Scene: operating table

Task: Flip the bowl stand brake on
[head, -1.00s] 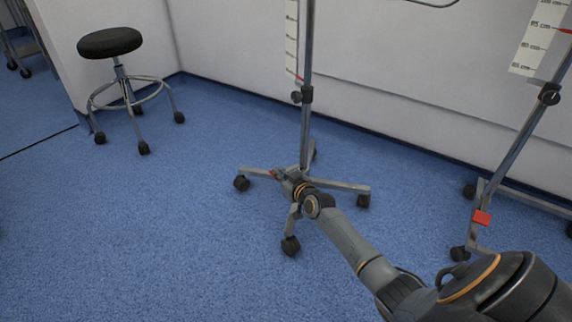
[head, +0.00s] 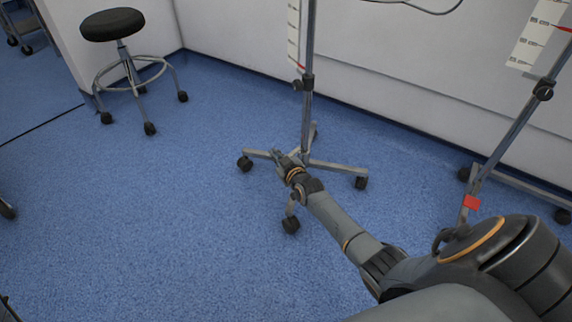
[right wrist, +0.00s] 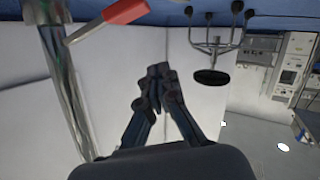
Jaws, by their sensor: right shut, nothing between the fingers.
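The bowl stand (head: 307,125) is an upright metal pole on a low base with several wheeled legs. My right gripper (head: 281,158) is at the base, just left of the pole, and covers part of the legs. In the right wrist view, which looks upside down, its fingers (right wrist: 158,72) are closed together and empty. A lever with a red handle (right wrist: 122,11) sticks out beside a metal post (right wrist: 58,75) at upper left, apart from the fingertips. I cannot make out this lever in the head view. My left gripper is not in view.
A black stool (head: 112,25) stands at upper left and also shows in the right wrist view (right wrist: 211,77). Blue floor (head: 160,230) left of the bowl stand is clear.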

